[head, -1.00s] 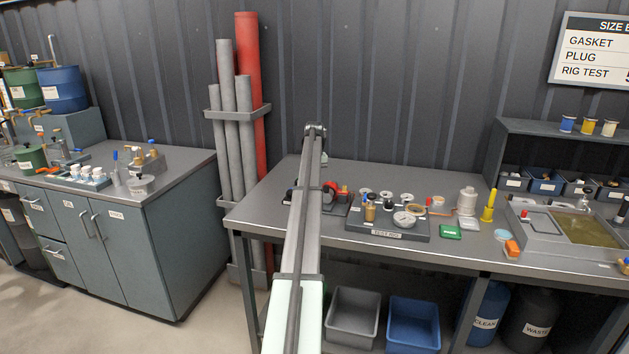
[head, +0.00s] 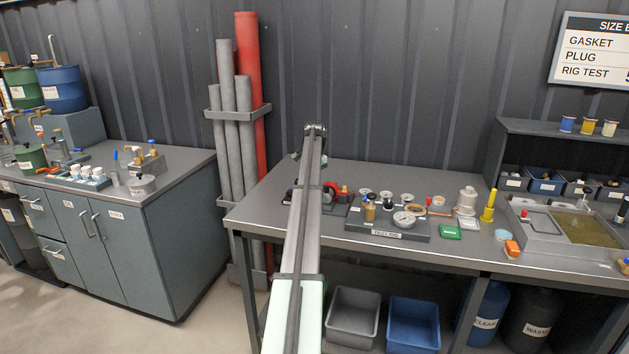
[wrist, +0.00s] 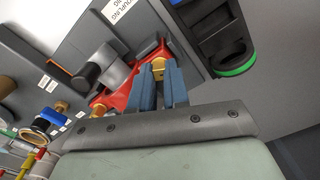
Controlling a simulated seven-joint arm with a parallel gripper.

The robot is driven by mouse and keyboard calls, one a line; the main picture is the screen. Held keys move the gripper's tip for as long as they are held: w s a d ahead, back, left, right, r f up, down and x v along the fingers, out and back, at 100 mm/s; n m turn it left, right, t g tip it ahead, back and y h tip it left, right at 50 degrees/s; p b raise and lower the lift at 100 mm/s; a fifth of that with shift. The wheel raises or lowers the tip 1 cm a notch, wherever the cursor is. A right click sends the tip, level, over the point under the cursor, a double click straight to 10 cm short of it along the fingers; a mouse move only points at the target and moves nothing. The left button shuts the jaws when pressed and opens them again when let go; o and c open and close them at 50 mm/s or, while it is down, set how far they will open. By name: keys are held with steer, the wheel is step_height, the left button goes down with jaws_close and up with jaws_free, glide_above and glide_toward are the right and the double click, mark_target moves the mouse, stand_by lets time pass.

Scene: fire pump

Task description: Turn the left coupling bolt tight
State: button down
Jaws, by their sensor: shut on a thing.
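The red coupling (wrist: 117,98) shows in the wrist view with a grey cylindrical part (wrist: 112,68) at its middle. One brass-coloured bolt (wrist: 158,68) is at the coupling's right part, between the tips of my gripper (wrist: 159,78). My gripper's blue fingers are shut on this bolt. Another brass-coloured bolt (wrist: 98,110) is at the coupling's lower left, apart from the fingers. In the head view the red coupling (head: 338,189) shows partly beside my arm, which hides the gripper and the bolts.
A dark holder with a green ring (wrist: 234,66) lies close to the right of the fingers. In the head view the test rig (head: 400,236) with gauges stands right of the coupling. The bench front (head: 262,212) left of my arm is clear.

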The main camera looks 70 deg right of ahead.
steer(key=m, duration=0.5)
steer(key=shift+m, duration=0.3)
stand_by(0.4)
steer(key=c, duration=1.1)
jaws_free()
step_height(320, 180, up, 14)
steer(key=shift+f, duration=0.1)
